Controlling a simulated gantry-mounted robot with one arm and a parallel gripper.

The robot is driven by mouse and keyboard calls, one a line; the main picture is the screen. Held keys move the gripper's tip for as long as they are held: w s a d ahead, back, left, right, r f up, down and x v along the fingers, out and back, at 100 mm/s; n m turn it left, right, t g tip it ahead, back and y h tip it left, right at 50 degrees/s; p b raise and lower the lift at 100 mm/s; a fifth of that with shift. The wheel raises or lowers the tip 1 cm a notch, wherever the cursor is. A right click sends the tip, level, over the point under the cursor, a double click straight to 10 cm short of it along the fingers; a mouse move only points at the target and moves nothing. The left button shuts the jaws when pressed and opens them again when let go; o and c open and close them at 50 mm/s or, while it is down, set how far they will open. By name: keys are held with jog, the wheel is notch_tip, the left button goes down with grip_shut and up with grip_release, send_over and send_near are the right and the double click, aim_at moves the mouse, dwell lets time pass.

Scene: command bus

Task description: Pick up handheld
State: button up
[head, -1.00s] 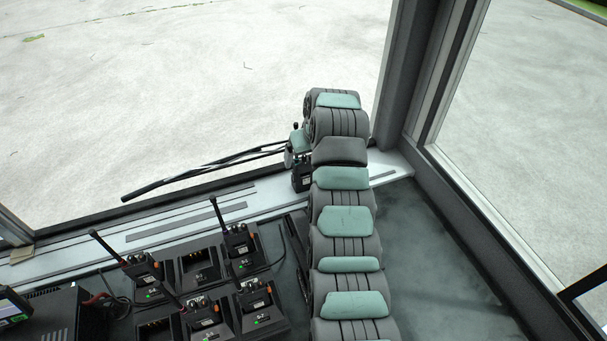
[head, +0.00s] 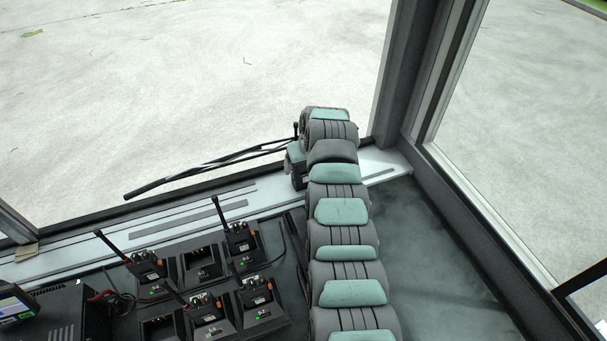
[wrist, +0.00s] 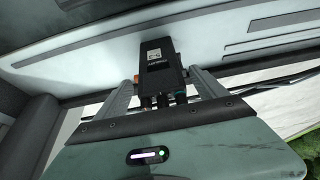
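A black handheld radio (wrist: 160,62) with a white label on its face is in the wrist view, its knobs towards the camera. My gripper (wrist: 163,78) has one finger on each side of it. An antenna (head: 296,130) sticks up beside my gripper.
The pale ledge (head: 215,222) runs under the windscreen. A wiper (head: 200,172) lies outside. A window pillar (head: 405,80) rises right of my arm.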

jog(key=c, duration=1.4)
notch_tip(320, 180, up, 20)
jog(key=b, duration=0.3)
